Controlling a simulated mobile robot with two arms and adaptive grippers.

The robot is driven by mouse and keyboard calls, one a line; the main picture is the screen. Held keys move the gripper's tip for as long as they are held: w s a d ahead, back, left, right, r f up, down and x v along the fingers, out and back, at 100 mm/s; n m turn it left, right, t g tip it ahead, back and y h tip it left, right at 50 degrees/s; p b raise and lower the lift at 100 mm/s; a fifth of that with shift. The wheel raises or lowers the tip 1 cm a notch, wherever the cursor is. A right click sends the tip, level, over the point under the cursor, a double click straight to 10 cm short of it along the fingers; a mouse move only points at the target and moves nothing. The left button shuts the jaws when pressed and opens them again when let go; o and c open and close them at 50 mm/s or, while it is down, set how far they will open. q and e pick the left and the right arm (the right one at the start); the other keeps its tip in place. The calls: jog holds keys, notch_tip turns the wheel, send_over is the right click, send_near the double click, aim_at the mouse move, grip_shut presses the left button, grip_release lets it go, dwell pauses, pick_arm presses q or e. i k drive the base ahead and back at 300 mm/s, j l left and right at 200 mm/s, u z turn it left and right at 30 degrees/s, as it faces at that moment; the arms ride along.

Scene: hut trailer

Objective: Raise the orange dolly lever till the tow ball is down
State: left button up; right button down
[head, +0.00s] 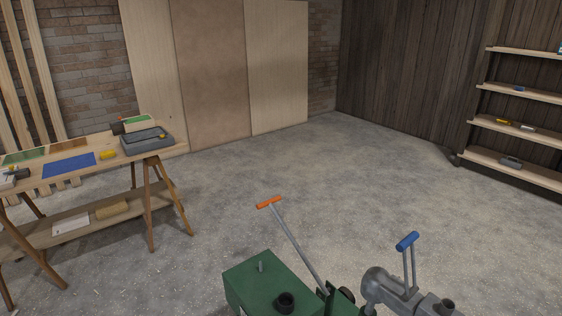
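The dolly lever (296,243) is a grey rod with an orange crossbar grip (269,202) at its top. It rises from the right side of a green dolly body (264,279) at the bottom middle and leans up to the left. A short grey pin and a dark round fitting stand on the green top. I cannot make out which part is the tow ball. Neither of my grippers shows in the head view.
A wooden trestle table (168,150) with a grey case (147,140) and coloured sheets stands at the left. Shelves (519,96) with small items line the right wall. Tall boards (217,70) lean at the back. The concrete floor (330,170) between is clear.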

aim_at(269, 203)
jog(key=i+j, duration=0.45)
jog(key=i+j+z, duration=0.15)
jog(key=i+j, duration=0.3)
jog(key=j, duration=0.25)
jog(key=i+j+z, duration=0.1)
jog(key=j+z, duration=0.15)
jog(key=z, duration=0.2)
jog(key=i+j+z, duration=0.1)
jog(key=j+z, duration=0.15)
jog(key=z, duration=0.2)
jog(key=j+z, duration=0.25)
jog(key=z, duration=0.2)
